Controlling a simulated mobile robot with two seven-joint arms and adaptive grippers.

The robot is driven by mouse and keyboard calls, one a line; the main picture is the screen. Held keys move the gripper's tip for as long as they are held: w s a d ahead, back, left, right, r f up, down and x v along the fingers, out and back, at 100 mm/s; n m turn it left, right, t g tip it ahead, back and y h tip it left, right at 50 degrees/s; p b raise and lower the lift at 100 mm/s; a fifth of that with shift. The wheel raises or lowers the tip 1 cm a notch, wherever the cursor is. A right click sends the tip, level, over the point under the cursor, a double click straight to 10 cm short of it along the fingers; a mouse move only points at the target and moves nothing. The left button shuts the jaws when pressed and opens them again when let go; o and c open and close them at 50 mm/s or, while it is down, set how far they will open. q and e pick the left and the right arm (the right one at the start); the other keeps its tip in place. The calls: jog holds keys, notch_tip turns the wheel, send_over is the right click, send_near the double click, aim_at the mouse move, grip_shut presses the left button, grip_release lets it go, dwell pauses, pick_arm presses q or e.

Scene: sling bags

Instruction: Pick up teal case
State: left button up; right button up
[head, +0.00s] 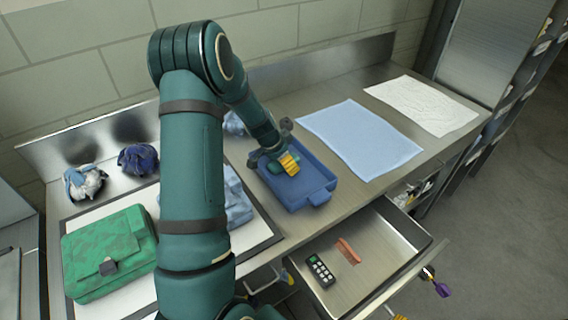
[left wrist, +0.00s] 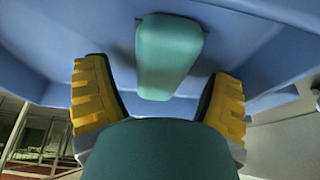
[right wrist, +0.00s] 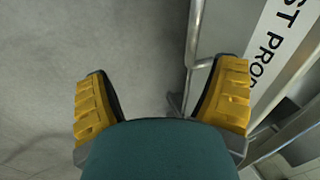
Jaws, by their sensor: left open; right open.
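The teal case (left wrist: 168,55) lies in the blue tray (head: 318,188) on the counter. In the left wrist view it is a small rounded block between and just beyond the fingers. In the head view only a bit of teal shows beside my left gripper (head: 287,162), which mostly hides it. My left gripper is low in the tray and open, its yellow fingers (left wrist: 160,85) on either side of the case; I cannot tell whether they touch it. My right gripper (right wrist: 162,90) is open and empty over grey floor, away from the tray.
A green sling bag (head: 108,252) lies on a white, dark-edged mat at the left. Crumpled cloths (head: 138,160) lie behind it. A blue cloth (head: 360,138) and a white cloth (head: 424,104) lie flat at the right. An open drawer (head: 385,240) holds a black remote (head: 320,270) and an orange item.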

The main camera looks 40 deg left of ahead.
pick_arm(q)
jog(key=shift+f+b, duration=0.25)
jog(key=shift+b, duration=0.15)
dwell(0.5)
jog(key=c, duration=1.3)
